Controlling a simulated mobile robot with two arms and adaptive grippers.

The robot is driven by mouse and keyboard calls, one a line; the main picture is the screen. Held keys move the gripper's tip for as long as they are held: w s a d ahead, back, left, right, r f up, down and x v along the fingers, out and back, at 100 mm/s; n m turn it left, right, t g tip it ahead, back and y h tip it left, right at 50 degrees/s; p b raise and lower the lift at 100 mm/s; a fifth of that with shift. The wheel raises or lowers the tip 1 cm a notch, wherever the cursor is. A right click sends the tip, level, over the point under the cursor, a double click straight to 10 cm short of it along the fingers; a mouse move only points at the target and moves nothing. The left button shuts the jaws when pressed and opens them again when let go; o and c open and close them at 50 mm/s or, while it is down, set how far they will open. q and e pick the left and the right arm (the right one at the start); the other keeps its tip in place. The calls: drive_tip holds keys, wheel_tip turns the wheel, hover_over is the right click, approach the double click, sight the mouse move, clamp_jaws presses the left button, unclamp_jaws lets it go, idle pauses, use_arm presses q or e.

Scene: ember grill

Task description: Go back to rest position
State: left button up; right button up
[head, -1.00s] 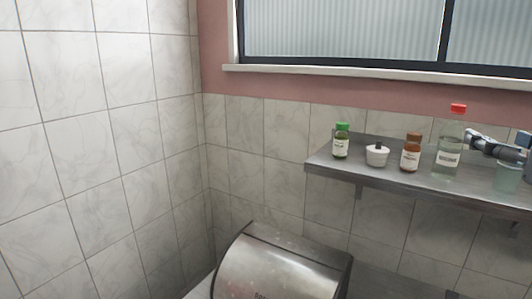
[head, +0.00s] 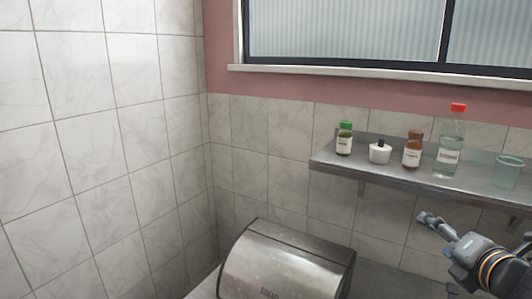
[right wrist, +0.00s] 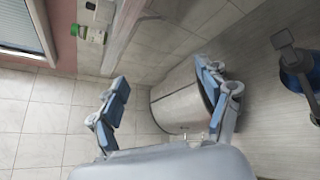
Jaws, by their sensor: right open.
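My right gripper (head: 428,219) is below the front edge of the wall shelf (head: 400,178), apart from everything and empty. In the right wrist view its two blue-padded fingers (right wrist: 163,82) are spread wide with nothing between them. A pale green translucent cup (head: 507,171) stands upright on the shelf's right part, clear of the gripper. My left gripper does not show in the head view.
The shelf also holds a green-capped bottle (head: 344,139), a small white pot (head: 380,152), a brown bottle (head: 412,149) and a red-capped clear bottle (head: 450,145). A metal bread bin (head: 285,262) stands below; it also shows in the right wrist view (right wrist: 180,102).

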drive_tip(key=s+a+f+m+g, duration=0.25)
drive_tip(key=f+m, duration=0.25)
drive_tip(key=f, duration=0.5)
drive_tip(key=s+a+f+m+g, duration=0.2)
drive_tip(key=s+f+m, duration=0.25)
drive_tip(key=f, duration=0.55)
drive_tip(key=s+a+f+m+g, duration=0.3)
drive_tip(key=s+a+f+m, duration=0.1)
drive_tip(key=s+f+m, duration=0.4)
drive_tip(key=s+a+f+m+g, duration=0.4)
drive_tip(key=s+f+m, duration=0.3)
drive_tip(key=s, duration=0.4)
wheel_tip(320, 180, down, 32)
drive_tip(key=s+b, duration=0.1)
drive_tip(key=b, duration=0.5)
use_arm(q)
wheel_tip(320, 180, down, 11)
drive_tip(key=b, duration=0.5)
use_arm(e)
drive_tip(key=s+d+f+g, duration=0.1)
drive_tip(key=s+f, duration=0.7)
drive_tip(key=f, duration=0.2)
drive_tip(key=s+d+f+g, duration=0.1)
drive_tip(key=s+f, duration=0.7)
drive_tip(key=f, duration=0.3)
drive_tip(key=shift+s+d+n+y, duration=0.3)
drive_tip(key=shift+s+d+n, duration=0.05)
drive_tip(key=shift+s+d, duration=0.05)
